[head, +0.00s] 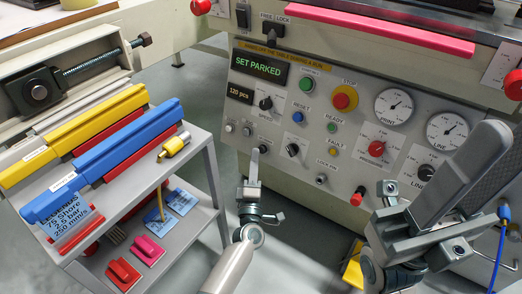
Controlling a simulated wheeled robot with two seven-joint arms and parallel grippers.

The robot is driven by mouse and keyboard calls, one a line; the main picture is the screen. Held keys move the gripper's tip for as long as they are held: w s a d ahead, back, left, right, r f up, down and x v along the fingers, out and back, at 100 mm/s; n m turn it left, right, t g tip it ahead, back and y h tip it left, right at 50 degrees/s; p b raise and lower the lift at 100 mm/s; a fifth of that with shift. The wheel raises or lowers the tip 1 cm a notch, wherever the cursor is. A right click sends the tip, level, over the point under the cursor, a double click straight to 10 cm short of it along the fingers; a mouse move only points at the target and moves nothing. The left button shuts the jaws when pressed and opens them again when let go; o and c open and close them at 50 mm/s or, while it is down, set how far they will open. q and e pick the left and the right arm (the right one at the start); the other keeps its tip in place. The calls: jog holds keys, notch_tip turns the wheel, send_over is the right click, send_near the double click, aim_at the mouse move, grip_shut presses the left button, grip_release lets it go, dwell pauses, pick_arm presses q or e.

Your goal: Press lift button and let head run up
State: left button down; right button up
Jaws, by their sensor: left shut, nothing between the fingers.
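The cream control panel (275,150) faces me in the head view. Its green display (261,66) reads "SET PARKED". Two small grey buttons (247,131) sit at its lower left; I cannot read which button is the lift button. My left gripper (254,152) is shut and empty, pointing up just below those buttons; contact cannot be made out. My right gripper (465,165) is large in the right foreground, in front of the panel's lower right; its jaw opening cannot be judged. The machine's head cannot be clearly identified.
A grey cart (205,150) at left holds yellow (75,132) and blue (115,150) bars. The panel also carries a red stop button (345,97), a blue button (298,117), knobs and two gauges (393,106). A pink bar (380,31) runs above. A blue cable (498,245) hangs at right.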

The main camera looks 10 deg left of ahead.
pick_arm(q)
jog(key=shift+w, duration=0.1)
dwell(0.6)
jog(key=shift+w+d+f, duration=0.15)
jog(key=shift+w, duration=0.15)
jog(key=shift+w+d+f+b, duration=0.15)
jog(key=shift+w+b, duration=0.2)
jog(key=shift+w, duration=0.1)
dwell(0.9)
jog(key=shift+s, duration=0.15)
jog(key=shift+s+a+r+p, duration=0.25)
jog(key=shift+s+r+p, duration=0.05)
jog(key=shift+s+p, duration=0.4)
jog(key=shift+s, duration=0.1)
